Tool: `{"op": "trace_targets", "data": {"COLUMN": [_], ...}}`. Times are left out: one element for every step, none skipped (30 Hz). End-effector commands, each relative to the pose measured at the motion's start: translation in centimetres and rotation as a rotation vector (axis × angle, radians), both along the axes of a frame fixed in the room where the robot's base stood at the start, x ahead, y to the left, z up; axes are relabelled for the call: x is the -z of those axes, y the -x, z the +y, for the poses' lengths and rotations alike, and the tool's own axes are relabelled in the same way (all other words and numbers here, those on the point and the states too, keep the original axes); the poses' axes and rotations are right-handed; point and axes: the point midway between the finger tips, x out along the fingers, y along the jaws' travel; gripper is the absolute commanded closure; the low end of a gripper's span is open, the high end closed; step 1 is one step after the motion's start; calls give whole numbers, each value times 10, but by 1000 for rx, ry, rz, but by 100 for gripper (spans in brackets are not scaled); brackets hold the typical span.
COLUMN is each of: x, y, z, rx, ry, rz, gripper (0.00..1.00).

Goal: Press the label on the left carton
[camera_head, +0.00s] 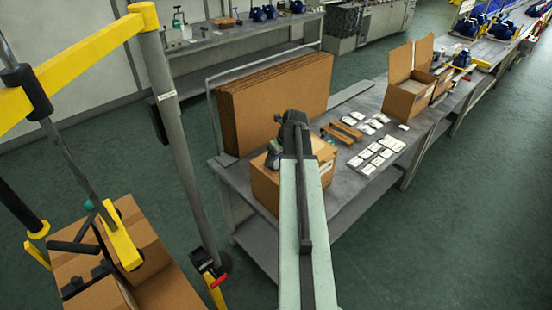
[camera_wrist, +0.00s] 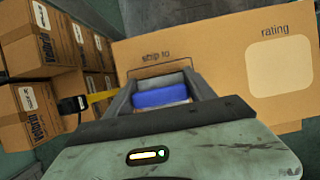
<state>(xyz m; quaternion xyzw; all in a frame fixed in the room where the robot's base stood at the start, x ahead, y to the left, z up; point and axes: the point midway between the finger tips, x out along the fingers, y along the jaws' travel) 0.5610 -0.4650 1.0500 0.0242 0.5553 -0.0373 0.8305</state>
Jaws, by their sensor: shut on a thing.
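The left carton (camera_head: 263,188) is a closed brown box at the near left end of the grey bench, partly hidden by my arm. In the wrist view, a broad brown carton face (camera_wrist: 222,82) fills the upper right, printed "ship to" and "rating". A cream rounded patch (camera_wrist: 280,66) lies below "rating". My gripper (camera_wrist: 160,92) is shut on a blue thing (camera_wrist: 160,97) right in front of the "ship to" outline. A pale strip shows above the blue. I cannot tell whether the blue thing touches the carton. The jaws are hidden in the head view.
Flat cardboard sheets (camera_head: 272,98) stand in a rack behind the carton. White labels (camera_head: 376,157) lie on the bench to the right, with an open carton (camera_head: 405,97) beyond. A grey post (camera_head: 180,150) and stacked boxes (camera_head: 150,240) are at left. Floor at right is clear.

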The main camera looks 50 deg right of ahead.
Motion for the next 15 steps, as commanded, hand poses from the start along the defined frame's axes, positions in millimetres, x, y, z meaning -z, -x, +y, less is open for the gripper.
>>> {"op": "trace_targets", "data": {"x": [-6,-9,-13,-16,-19,-23,-26,-29,-33,-35,-38,-42,-45,-47,-51], "y": [0,0,0,0,0,0,0,-1,-1,-1,-1,-1,-1,-1,-1], "z": [0,0,0,0,0,0,0,0,0,0,0,0,0,0,0], "rx": [0,0,0,0,0,0,0,0,0,0,0,0,0,0,0], "ry": [0,0,0,0,0,0,1,1,1,1,1,1,1,1,1], "rz": [0,-1,-1,-1,-1,-2,-2,-2,-2,-2,-2,-2,-2,-2,-2], "gripper": [69,69,69,69,69,69,69,69,69,69,69,69,69,69,69]}}
